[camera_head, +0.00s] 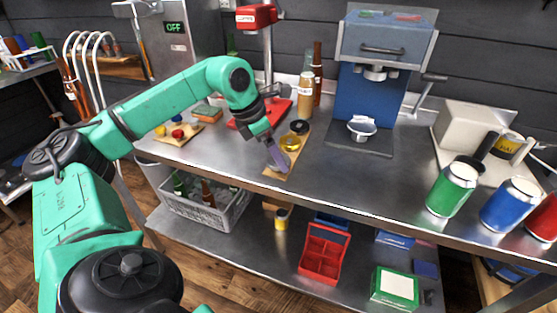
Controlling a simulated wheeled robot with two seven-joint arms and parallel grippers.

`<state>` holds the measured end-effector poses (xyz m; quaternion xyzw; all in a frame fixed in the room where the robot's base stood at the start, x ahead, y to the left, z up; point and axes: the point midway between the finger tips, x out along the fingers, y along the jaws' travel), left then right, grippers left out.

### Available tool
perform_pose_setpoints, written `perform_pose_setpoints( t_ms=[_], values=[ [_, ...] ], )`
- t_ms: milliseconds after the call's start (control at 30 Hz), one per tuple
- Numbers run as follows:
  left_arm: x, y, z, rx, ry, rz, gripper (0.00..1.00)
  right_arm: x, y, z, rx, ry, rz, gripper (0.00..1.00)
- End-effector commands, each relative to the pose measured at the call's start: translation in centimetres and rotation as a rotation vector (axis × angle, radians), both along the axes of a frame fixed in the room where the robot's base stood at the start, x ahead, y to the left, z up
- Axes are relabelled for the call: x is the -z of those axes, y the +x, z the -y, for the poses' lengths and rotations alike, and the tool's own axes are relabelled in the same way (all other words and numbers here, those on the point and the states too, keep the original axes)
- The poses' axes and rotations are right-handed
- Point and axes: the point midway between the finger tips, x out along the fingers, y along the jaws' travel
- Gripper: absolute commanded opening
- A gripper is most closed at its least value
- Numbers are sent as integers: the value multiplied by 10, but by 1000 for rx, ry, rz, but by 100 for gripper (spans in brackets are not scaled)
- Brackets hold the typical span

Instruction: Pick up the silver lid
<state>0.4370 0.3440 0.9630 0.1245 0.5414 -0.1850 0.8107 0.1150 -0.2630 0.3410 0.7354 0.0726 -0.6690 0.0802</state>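My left gripper (278,158) reaches down from the left over the steel counter, at a small wooden board (274,173). Its greyish fingers are small and seen from the side, so I cannot tell whether they are open or shut. A glass jar with yellow contents (290,142) stands on the board just right of the fingers. A dark round piece (299,127) shows just behind the jar. I cannot clearly make out a separate silver lid; the gripper may hide part of the board. My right gripper is not in view.
A blue press (361,95) with a silver bowl (361,128) stands right of the board. Bottles (305,95) and a red stand (258,18) are behind. Green, blue and red cans (452,188) stand at right. The counter's middle front is clear. A grey crate (222,214) is below.

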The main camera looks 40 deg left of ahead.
Motion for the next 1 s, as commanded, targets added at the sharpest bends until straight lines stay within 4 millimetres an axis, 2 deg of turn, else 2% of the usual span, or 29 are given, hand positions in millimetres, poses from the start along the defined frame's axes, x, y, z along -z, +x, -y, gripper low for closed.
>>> perform_pose_setpoints(
  t_ms=[200, 267, 400, 833, 1000],
  values=[
    [3, 1, 1, 0, 0, 0, 100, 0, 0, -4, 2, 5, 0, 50],
    [3, 1, 1, 0, -1, 0, 81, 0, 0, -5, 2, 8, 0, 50],
    [3, 1, 1, 0, -1, 0, 27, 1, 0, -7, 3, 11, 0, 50],
    [1, 1, 1, 0, 0, 1, 25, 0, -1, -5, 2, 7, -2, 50],
    [-16, 2, 1, 1, -1, 4, 25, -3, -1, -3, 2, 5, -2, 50]
  ],
)
